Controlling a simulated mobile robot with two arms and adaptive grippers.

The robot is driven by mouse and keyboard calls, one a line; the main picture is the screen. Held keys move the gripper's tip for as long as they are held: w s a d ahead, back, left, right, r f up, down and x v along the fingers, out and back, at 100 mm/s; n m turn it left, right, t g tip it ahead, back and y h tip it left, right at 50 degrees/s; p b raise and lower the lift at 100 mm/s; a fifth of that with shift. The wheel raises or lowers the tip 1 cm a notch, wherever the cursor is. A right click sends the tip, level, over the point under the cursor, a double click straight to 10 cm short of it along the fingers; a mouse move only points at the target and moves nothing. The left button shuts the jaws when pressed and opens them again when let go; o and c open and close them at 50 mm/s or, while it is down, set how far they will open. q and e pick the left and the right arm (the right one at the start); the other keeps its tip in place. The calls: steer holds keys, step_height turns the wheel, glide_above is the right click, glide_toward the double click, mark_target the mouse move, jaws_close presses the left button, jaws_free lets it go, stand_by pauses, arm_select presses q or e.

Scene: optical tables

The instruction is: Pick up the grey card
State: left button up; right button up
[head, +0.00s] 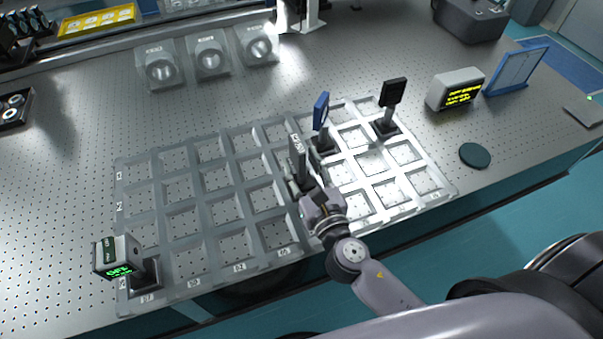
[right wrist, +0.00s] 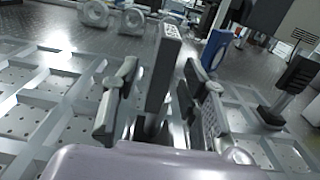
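The grey card (head: 297,156) stands upright in a compartment near the middle of the gridded tray (head: 222,271). In the right wrist view the grey card (right wrist: 161,72) rises between the two fingers, its narrow edge towards the camera. My right gripper (head: 308,184) is low over the tray at the card's lower part. Its fingers are apart, with a gap on each side of the card in the right wrist view (right wrist: 158,100). The card's foot is mostly hidden by the gripper. My left gripper does not show.
A blue-framed optic (head: 321,111) and a black plate on a post (head: 393,92) stand close by to the right. A small box with a green display (head: 118,257) is at the tray's front left. A display box (head: 455,88) and a dark disc (head: 475,155) lie beyond the tray.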

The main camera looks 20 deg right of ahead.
steer(key=shift+w, duration=1.5)
steer(key=shift+s, duration=0.1)
steer(key=shift+c, duration=0.4)
jaws_close()
steer(key=shift+r, duration=0.1)
